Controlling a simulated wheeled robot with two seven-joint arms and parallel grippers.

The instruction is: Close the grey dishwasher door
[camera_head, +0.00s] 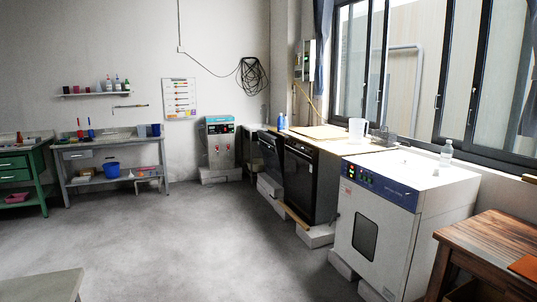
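Two dark-fronted appliances stand under the worktop along the right wall. The nearer one has a black front (299,182), which looks upright. The farther one, with a dark grey front (269,154), is partly hidden behind the nearer one. I cannot tell which is the dishwasher, or whether either door is slightly ajar. Neither of my grippers is in view.
A white drying oven (398,236) stands nearer on the right, beside a wooden table (490,240). Low pale blocks (316,236) lie at the appliances' feet. A grey surface (40,286) is at bottom left. The middle floor (180,240) is clear.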

